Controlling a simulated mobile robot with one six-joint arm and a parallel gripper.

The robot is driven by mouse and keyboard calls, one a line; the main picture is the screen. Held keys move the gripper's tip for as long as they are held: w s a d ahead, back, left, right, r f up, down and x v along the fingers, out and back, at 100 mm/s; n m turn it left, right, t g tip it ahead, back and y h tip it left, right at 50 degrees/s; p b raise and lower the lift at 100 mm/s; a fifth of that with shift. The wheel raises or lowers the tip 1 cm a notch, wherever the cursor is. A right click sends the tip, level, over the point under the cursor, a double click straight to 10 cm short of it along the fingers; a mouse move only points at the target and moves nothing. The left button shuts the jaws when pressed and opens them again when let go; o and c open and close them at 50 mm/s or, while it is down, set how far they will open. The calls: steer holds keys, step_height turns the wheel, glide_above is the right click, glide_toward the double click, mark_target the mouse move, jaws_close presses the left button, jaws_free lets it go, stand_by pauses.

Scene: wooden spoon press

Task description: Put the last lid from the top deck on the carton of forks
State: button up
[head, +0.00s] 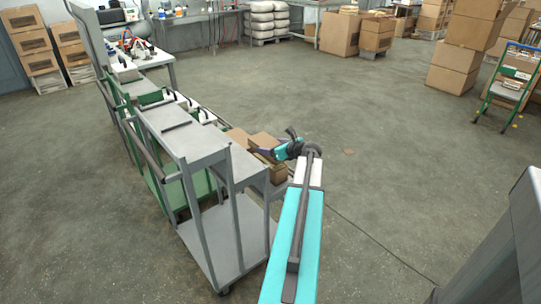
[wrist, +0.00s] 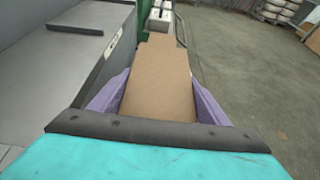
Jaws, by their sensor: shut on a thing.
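My gripper (head: 262,152) is at the right side of the grey cart, low beside its top deck (head: 190,143). In the wrist view its two purple fingers (wrist: 157,82) stand on either side of a flat brown cardboard piece, which looks like the lid (wrist: 158,98), and are shut on it. In the head view brown cardboard (head: 263,140) shows at the fingers, with a carton (head: 278,174) below them. Whether the lid touches the carton, and any forks inside, cannot be seen. No loose lid shows on the top deck.
Another brown cardboard piece (head: 238,136) lies just left of the gripper. White containers (head: 203,114) stand farther along the green-framed side. The floor to the right is open. A grey surface (head: 505,255) stands at lower right.

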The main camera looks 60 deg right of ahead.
steer(key=shift+f, duration=0.25)
steer(key=shift+f, duration=1.9)
steer(key=shift+f+b, duration=0.3)
steer(key=shift+f, duration=0.3)
steer(key=o, duration=1)
steer(key=shift+r, duration=0.15)
steer(key=shift+r, duration=0.6)
steer(key=v, duration=1.2)
steer(key=shift+f+p, duration=0.15)
steer(key=shift+p, duration=0.25)
